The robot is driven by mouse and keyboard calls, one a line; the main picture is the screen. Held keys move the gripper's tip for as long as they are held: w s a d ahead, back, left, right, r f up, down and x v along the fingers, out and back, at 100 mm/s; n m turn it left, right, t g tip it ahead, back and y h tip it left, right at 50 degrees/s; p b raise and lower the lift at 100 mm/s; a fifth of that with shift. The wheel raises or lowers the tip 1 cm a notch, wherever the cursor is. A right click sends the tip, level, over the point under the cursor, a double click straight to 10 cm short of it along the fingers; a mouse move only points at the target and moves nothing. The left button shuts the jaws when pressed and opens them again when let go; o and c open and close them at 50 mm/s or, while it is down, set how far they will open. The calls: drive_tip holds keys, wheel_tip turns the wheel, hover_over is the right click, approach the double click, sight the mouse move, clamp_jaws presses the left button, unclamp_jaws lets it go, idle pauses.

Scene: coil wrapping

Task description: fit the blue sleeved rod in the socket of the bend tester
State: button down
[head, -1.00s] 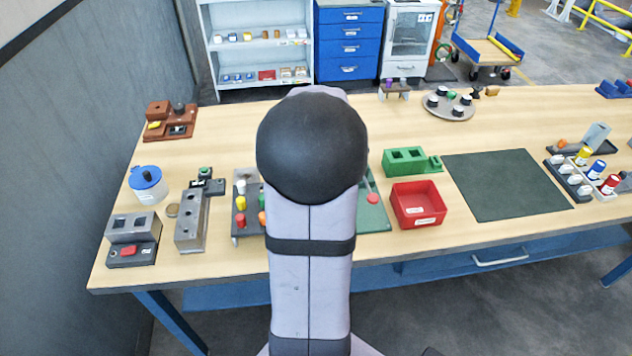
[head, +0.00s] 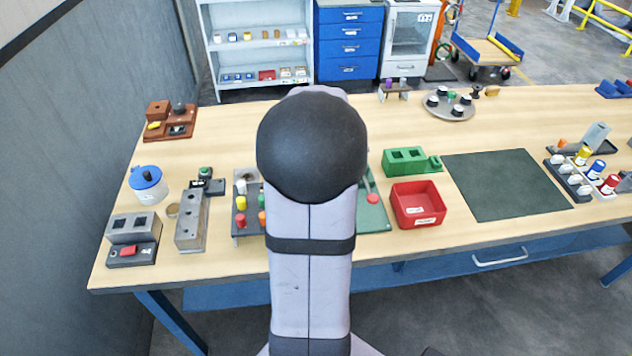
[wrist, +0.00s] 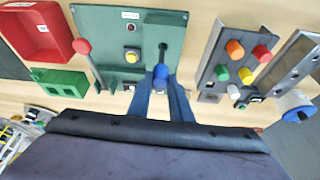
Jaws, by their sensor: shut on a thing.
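The blue sleeved rod (wrist: 160,73) shows its rounded blue end in the wrist view, between the fingers of my gripper (wrist: 160,86), which is shut on it. The bend tester, a green plate (wrist: 110,22) with a red-knobbed lever (wrist: 83,46) and a yellow button (wrist: 131,58), lies beyond the fingers. A dark upright part (wrist: 163,50) stands in line with the rod; I cannot tell whether they touch or whether that is the socket. In the head view my arm hides my gripper, the rod and most of the tester (head: 375,216).
A grey rack (wrist: 213,62) of coloured pegs stands right of the tester in the wrist view. A red bin (wrist: 35,30) and green block (wrist: 60,84) stand left of it. A dark mat (head: 508,185) lies clear in the head view.

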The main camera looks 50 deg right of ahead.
drive_tip(key=shift+f+b, duration=2.4)
drive_tip(key=shift+f, duration=0.65)
drive_tip(key=c, duration=1.5)
unclamp_jaws()
drive_tip(key=shift+c, duration=0.2)
drive_tip(key=b+v, duration=0.1)
drive_tip(key=v, duration=0.6)
drive_tip(key=shift+r, duration=0.15)
drive_tip(key=shift+a, duration=0.1)
